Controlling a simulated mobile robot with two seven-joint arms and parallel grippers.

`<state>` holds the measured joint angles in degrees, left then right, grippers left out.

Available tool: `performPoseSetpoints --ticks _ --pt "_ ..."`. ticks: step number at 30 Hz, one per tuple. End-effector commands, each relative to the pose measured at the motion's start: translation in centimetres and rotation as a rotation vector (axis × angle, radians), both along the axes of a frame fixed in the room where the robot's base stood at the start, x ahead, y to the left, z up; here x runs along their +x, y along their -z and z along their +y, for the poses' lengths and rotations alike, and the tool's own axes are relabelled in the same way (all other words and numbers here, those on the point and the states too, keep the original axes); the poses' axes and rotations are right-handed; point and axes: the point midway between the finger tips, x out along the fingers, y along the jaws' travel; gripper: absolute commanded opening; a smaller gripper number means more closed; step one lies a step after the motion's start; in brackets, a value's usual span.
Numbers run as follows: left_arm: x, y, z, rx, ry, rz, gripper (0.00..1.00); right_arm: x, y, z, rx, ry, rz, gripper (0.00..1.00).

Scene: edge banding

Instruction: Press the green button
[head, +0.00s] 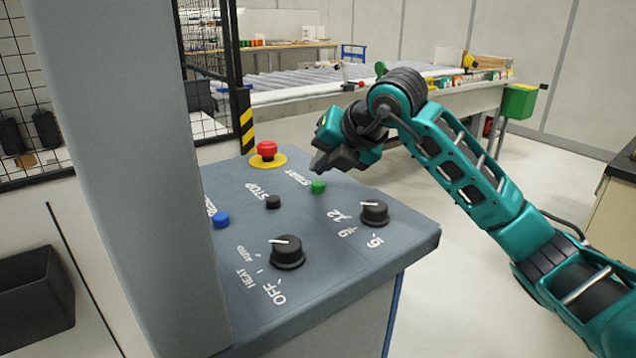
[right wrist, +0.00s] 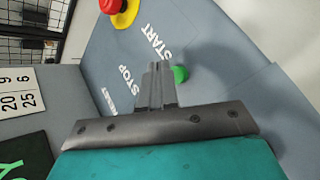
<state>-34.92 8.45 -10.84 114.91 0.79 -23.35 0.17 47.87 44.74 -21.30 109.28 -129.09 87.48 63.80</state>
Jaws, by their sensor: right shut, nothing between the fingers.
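The green button (head: 318,187) sits on the sloped grey control panel (head: 330,260), below the white START label. My right gripper (head: 318,168) is shut and empty. In the head view its fingertips are just above the button in the picture, pointing down and left; the exact gap to it cannot be told. In the right wrist view the green button (right wrist: 181,74) shows just right of the shut fingers (right wrist: 157,68), its lower part close to them. My left gripper is not in view.
A red emergency button (head: 267,149) on a yellow base, a black button (head: 273,202), a blue button (head: 220,219) and two black knobs (head: 287,252) share the panel. A grey post (head: 130,150) stands at left. A conveyor table (head: 300,88) is behind.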

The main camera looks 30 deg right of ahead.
Motion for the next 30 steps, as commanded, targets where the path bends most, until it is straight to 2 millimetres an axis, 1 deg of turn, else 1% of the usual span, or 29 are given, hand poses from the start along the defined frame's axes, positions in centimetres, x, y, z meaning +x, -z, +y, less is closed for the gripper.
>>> performPoseSetpoints --ticks 21,30 --pt "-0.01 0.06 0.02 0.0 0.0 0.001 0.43 0.0 0.03 0.01 0.0 0.0 0.0 0.0" --pt "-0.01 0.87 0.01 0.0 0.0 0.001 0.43 -0.01 0.93 -0.02 0.0 0.0 0.0 0.0"
